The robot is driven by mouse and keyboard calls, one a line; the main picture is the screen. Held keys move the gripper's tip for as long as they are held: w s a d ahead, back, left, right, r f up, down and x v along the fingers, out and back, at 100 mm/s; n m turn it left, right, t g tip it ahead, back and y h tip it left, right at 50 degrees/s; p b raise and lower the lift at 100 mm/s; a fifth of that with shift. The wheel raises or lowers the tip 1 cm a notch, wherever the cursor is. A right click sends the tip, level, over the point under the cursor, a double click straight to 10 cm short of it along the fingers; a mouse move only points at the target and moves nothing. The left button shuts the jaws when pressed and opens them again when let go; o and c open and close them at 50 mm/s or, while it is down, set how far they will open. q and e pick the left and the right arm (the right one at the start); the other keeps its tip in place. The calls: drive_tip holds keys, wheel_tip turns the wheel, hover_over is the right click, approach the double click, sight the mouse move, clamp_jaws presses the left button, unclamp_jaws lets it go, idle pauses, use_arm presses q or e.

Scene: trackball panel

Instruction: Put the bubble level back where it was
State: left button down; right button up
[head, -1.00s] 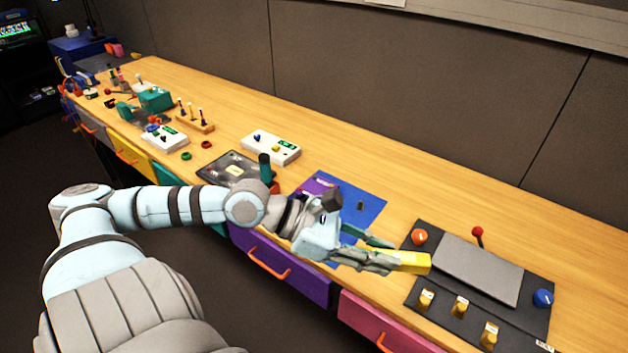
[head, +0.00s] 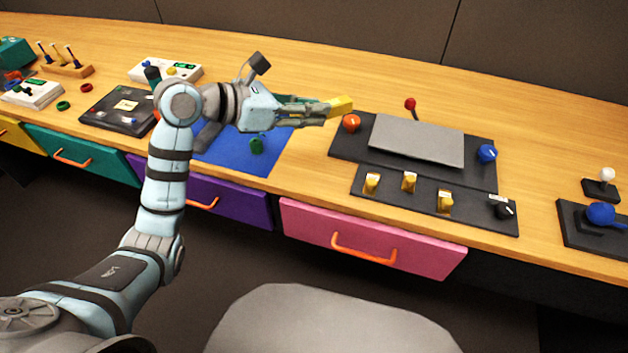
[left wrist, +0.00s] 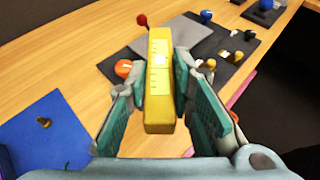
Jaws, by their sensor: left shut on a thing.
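The bubble level is a yellow bar (head: 340,106) held at the tips of my left gripper (head: 318,112), above the bench between the blue mat and the black control panel. In the left wrist view the level (left wrist: 160,80) stands lengthwise between the two teal-padded fingers of the left gripper (left wrist: 160,105), its pale window facing the camera. The fingers are shut on it. The blue mat (head: 265,160) lies below and to the left, partly hidden by my arm. My right gripper is not in view.
A black panel (head: 345,150) with a grey plate (head: 417,140), red-topped lever (head: 410,104), orange knob (head: 351,122) and blue knob (head: 487,153) lies to the right. A small green object (head: 256,146) stands on the mat. Bare wood (head: 310,155) shows between mat and panel.

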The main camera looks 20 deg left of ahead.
sight(309, 179)
use_arm(q)
wheel_tip(309, 179, down, 16)
drive_tip(key=b, duration=0.3)
drive_tip(key=shift+s+a+f+b, duration=0.15)
drive_tip(key=shift+f+b, duration=0.1)
drive_tip(key=shift+b, duration=0.15)
drive_tip(key=shift+f, duration=0.15)
drive_tip(key=c, duration=1.4)
unclamp_jaws()
